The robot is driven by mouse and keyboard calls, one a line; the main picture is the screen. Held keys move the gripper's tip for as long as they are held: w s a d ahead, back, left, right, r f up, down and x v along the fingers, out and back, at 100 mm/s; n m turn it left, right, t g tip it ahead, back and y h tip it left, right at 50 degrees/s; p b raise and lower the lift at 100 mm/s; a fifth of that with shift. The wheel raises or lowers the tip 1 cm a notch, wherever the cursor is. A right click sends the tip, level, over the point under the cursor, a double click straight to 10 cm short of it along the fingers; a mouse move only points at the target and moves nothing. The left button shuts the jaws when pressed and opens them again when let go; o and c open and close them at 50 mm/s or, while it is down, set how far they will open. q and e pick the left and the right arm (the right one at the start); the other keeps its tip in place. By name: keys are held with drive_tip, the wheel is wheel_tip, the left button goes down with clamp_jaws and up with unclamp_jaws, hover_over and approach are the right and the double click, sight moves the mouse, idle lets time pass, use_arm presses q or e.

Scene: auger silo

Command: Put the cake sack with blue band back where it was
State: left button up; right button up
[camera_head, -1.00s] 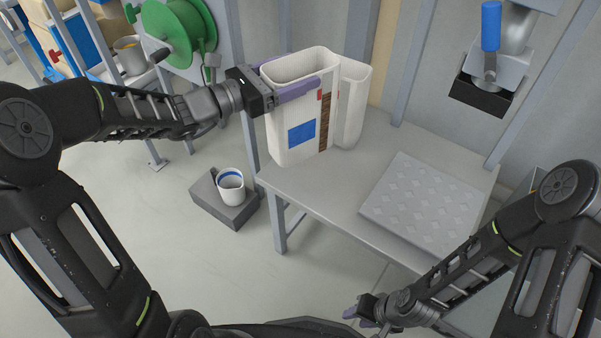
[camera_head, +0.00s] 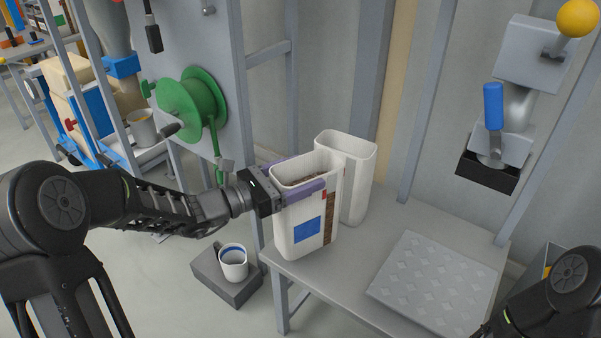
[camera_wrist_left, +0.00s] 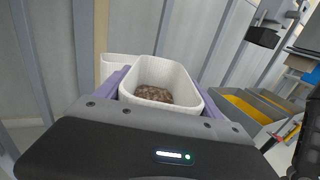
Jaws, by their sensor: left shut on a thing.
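The cake sack with blue band (camera_head: 308,213) is a white, open-topped, upright container with a blue patch and a brown speckled strip on its front. My left gripper (camera_head: 293,180) is shut on it, with purple fingers along both sides near the rim. The sack is at the table's left front corner; I cannot tell whether its base touches the top. In the left wrist view the sack (camera_wrist_left: 187,80) stands between the fingers (camera_wrist_left: 165,92), with brown crumbly stuff inside. My right gripper is out of frame; only my right arm shows at the lower right.
A second white container (camera_head: 358,200) stands close behind the sack on the grey table (camera_head: 345,265). A studded plate (camera_head: 435,280) lies to the right. A white jug (camera_head: 233,262) sits on a grey block below left. A green reel (camera_head: 190,105) is behind my left arm.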

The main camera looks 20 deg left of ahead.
use_arm(q)
drive_tip(key=shift+f+b, duration=0.55)
drive_tip(key=shift+f, duration=1.35)
drive_tip(key=o, duration=2.1)
drive_tip(key=shift+f, duration=0.1)
drive_tip(key=p+v, duration=0.1)
drive_tip(key=v, duration=1.1)
drive_tip(key=shift+p, duration=0.3)
drive_tip(key=shift+r, duration=0.2)
